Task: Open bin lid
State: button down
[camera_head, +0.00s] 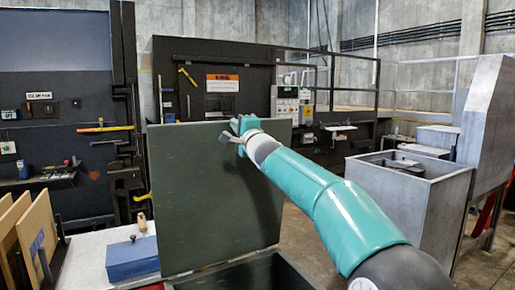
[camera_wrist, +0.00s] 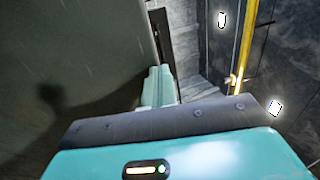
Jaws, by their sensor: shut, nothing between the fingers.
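The bin lid (camera_head: 190,200) is a flat dark green panel standing nearly upright at the back of the bin. The bin (camera_head: 290,272) is dark and open at the top, at the bottom middle of the head view. My gripper (camera_head: 228,137) is shut and empty, in front of the lid near its top edge. In the wrist view the lid (camera_wrist: 60,50) fills the left side and bears a dark shadow. My gripper (camera_wrist: 158,85) shows beside the lid's edge there. I cannot tell whether it touches the lid.
A blue box (camera_head: 132,258) sits on a pale surface left of the bin. Brown boards (camera_head: 38,235) stand at far left. A grey metal container (camera_head: 415,190) stands to the right. The dark compactor (camera_head: 215,75) is behind. A yellow bar (camera_wrist: 243,50) shows in the wrist view.

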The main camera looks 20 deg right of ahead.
jog(key=x, duration=0.4)
jog(key=shift+w, duration=0.25)
jog(key=shift+w+d, duration=0.2)
jog(key=shift+w, duration=0.25)
jog(key=shift+s, duration=0.1)
